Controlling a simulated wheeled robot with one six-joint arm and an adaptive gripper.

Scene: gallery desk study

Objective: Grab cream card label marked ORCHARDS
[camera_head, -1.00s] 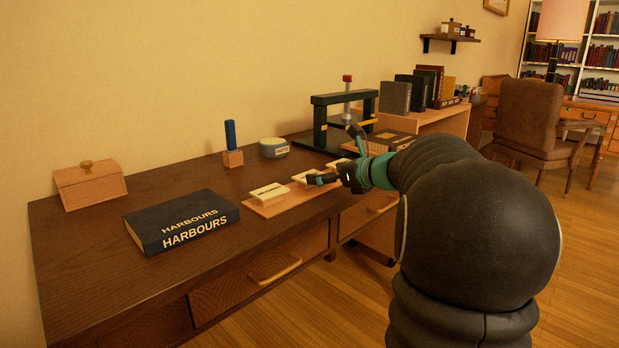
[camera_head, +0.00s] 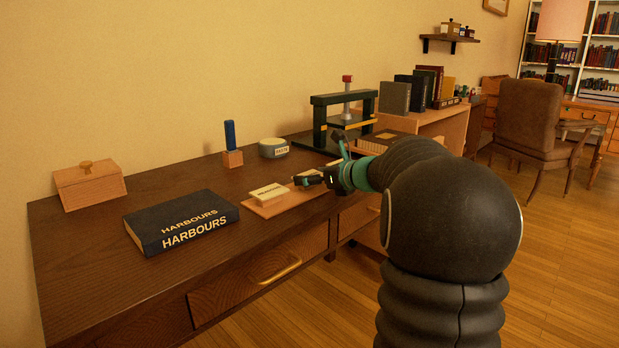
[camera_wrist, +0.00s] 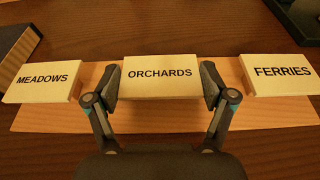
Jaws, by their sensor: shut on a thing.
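The cream card label marked ORCHARDS (camera_wrist: 160,76) is in the middle of the wrist view, between two other labels. My gripper (camera_wrist: 160,86) is shut on it, with one finger at its left edge and one at its right edge. In the head view my gripper (camera_head: 325,167) is over the wooden strip at the desk's front, and it hides much of the label there. The MEADOWS label (camera_wrist: 42,81) is to the left and the FERRIES label (camera_wrist: 282,75) to the right, both apart from my fingers.
The labels are over a light wooden strip (camera_wrist: 160,115) on the dark desk (camera_head: 90,290). A dark HARBOURS book (camera_head: 182,222) lies to the left. A dark press (camera_head: 320,118) stands behind my gripper. A blue-handled tool (camera_head: 231,140) and round tin (camera_head: 273,149) stand at the back.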

